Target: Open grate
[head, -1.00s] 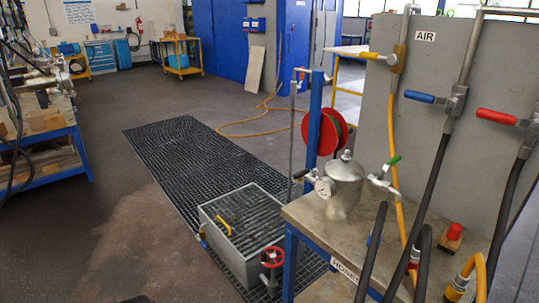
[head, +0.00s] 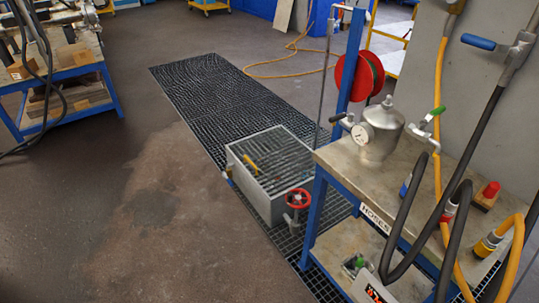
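A grey box-shaped vessel (head: 252,195) stands on the floor left of the workbench. Its top is a barred grate (head: 282,158) that lies flat and looks shut. A yellow handle (head: 250,162) sits on the left part of the grate. A red handwheel valve (head: 298,198) is at the box's front right corner. Neither of my grippers shows in the head view.
A blue cart (head: 78,71) is at upper left. A yellow hose (head: 262,68) lies behind. The floor left of the box is clear.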

